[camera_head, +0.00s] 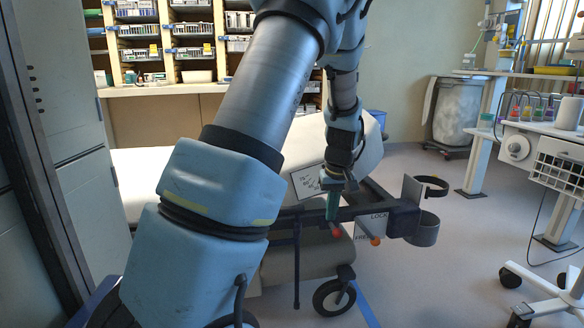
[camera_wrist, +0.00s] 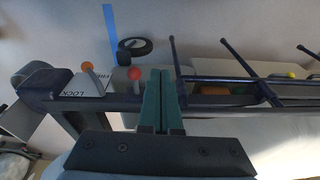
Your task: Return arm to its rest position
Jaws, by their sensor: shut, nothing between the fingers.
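My gripper (camera_head: 333,205) is at the end of my arm, which reaches forward over the end of the stretcher (camera_head: 372,212). Its green fingers are shut together and empty; they also show in the wrist view (camera_wrist: 161,100). The fingertips are close to the stretcher's dark rail, near a red knob (camera_wrist: 134,73). I cannot tell whether they touch it. An orange knob (camera_wrist: 87,66) stands at the plate marked LOCK and FREE (camera_wrist: 88,86). In the head view, the red knob (camera_head: 337,232) is just below the fingertips and the orange knob (camera_head: 375,241) is to its right.
The stretcher's wheel (camera_head: 334,297) is below the rail. Ring holders (camera_head: 424,229) stick out at its right end. A cabinet (camera_head: 62,110) is at left, shelves (camera_head: 165,45) behind. A bin (camera_head: 458,113) and white cart (camera_head: 555,150) stand right. Floor between stretcher and cart is clear.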

